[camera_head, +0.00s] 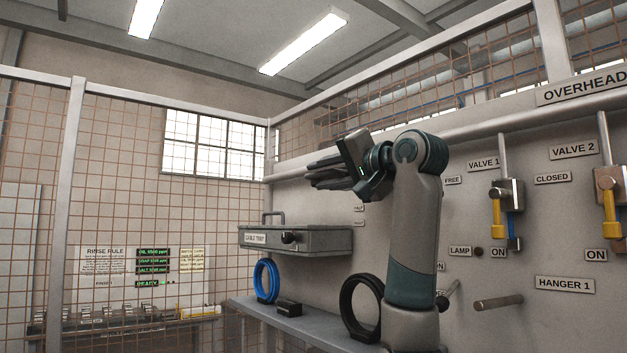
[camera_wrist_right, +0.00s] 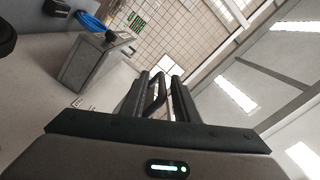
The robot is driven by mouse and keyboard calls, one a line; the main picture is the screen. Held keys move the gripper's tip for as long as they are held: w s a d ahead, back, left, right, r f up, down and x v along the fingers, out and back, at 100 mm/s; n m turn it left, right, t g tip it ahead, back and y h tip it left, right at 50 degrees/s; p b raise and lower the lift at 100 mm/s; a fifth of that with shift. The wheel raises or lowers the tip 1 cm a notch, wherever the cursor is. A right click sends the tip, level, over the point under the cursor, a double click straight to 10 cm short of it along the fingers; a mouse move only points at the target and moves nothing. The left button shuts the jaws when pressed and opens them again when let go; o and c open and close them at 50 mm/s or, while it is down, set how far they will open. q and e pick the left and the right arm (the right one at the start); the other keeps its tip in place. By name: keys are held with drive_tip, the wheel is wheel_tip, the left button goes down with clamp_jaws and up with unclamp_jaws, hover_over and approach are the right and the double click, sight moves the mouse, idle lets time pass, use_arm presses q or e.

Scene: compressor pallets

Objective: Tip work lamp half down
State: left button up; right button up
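My right gripper (camera_head: 318,174) is raised in front of the back wall, its dark fingers pointing left. In the right wrist view its fingers (camera_wrist_right: 160,98) stand apart, with a dark bent bar (camera_wrist_right: 156,92) showing between them. I cannot tell whether the bar belongs to the work lamp or whether the fingers touch it. No lamp head is clearly visible; the gripper and forearm cover part of the wall. Two small wall labels (camera_head: 359,208) sit just below the gripper; the upper seems to read HALF. A LAMP label (camera_head: 460,251) is right of my arm. My left gripper is out of view.
A grey box (camera_head: 330,241) with a handle stands below the gripper, also in the wrist view (camera_wrist_right: 92,66). A blue ring (camera_head: 259,281) and black ring (camera_head: 346,308) stand by the shelf (camera_head: 300,325). Valve handles (camera_head: 496,218) and a peg (camera_head: 498,302) project at right.

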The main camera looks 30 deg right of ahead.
drive_tip(key=shift+r, duration=0.1)
drive_tip(key=shift+s, duration=0.2)
drive_tip(key=shift+c, duration=0.4)
drive_tip(key=c, duration=0.5)
drive_tip(key=shift+d+r, duration=0.1)
clamp_jaws()
